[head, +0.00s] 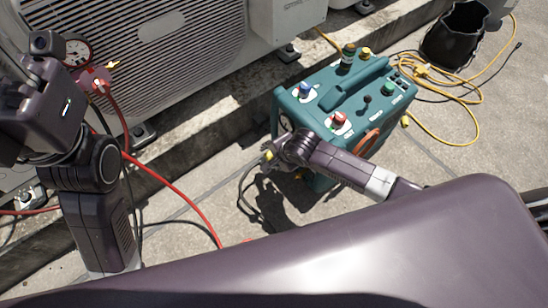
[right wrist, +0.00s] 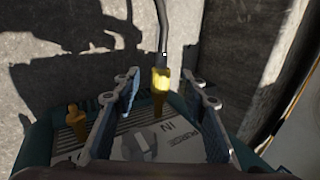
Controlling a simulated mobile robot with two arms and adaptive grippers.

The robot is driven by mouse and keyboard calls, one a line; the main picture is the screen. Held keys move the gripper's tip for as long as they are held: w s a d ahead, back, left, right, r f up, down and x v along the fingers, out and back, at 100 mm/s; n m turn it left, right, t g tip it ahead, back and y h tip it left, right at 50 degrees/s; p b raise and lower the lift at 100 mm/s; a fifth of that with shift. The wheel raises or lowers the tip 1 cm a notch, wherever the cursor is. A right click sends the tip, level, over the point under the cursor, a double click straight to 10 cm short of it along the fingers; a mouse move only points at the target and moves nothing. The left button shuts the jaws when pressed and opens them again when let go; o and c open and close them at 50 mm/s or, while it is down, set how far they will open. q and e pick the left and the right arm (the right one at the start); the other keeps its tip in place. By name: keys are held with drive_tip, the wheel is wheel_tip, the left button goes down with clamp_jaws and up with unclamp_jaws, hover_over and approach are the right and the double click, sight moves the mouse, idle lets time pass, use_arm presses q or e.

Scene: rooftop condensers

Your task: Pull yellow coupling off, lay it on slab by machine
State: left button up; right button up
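The machine (head: 330,105) is a teal box with coloured knobs, standing in the middle of the head view. The yellow coupling (right wrist: 160,82) sits upright at the machine's edge by the "IN" marking, with a dark hose (right wrist: 163,30) leading from it. My right gripper (right wrist: 160,95) is open, one finger on each side of the coupling with gaps showing. In the head view my right gripper (head: 270,156) is at the machine's left front side.
A second yellow fitting (right wrist: 76,118) stands left of the coupling. A condenser (head: 170,50) stands behind a concrete kerb. A black bucket (head: 455,38) and yellow cord (head: 470,130) lie right.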

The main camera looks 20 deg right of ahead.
drive_tip(key=shift+b+x, duration=0.35)
drive_tip(key=shift+x, duration=0.45)
clamp_jaws()
